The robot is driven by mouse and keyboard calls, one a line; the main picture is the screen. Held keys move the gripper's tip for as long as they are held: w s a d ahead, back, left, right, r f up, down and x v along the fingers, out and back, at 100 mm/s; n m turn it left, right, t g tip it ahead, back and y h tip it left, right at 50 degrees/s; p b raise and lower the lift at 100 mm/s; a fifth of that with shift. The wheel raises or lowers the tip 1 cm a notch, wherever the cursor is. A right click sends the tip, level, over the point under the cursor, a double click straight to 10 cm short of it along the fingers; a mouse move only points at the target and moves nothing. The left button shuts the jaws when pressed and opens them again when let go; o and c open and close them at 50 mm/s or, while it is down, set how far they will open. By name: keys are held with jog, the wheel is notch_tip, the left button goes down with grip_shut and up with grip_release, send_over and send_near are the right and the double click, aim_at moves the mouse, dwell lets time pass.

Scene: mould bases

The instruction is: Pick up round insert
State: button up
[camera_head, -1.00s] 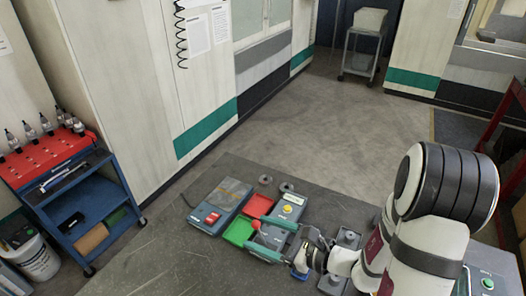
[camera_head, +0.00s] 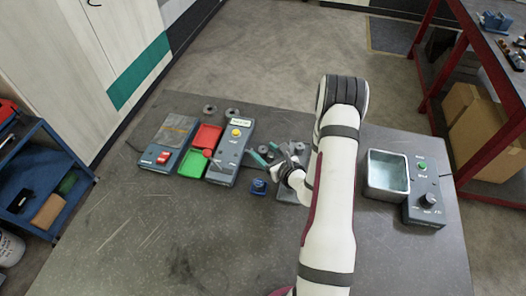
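Two small grey rings, which look like round inserts, lie at the back edge of the table: one on the left (camera_head: 210,109) and one on the right (camera_head: 232,112). My gripper (camera_head: 256,153) has teal fingers that point left beside the control box with the yellow button (camera_head: 235,132). The fingers look apart, with nothing visible between them, and they are clear of both rings. A grey mould base (camera_head: 289,190) is partly hidden behind my gripper and arm. Two dark round parts (camera_head: 298,149) show behind my wrist; I cannot tell what they are.
A red tray (camera_head: 207,137) and a green tray (camera_head: 190,163) lie left of the control box. A grey device with a red button (camera_head: 164,157) is further left. A small blue part (camera_head: 259,186) sits in front. A metal bath (camera_head: 388,190) and a knob box (camera_head: 425,203) stand right. The front left table is clear.

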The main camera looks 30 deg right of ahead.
grip_shut()
jog(key=shift+r, duration=0.1)
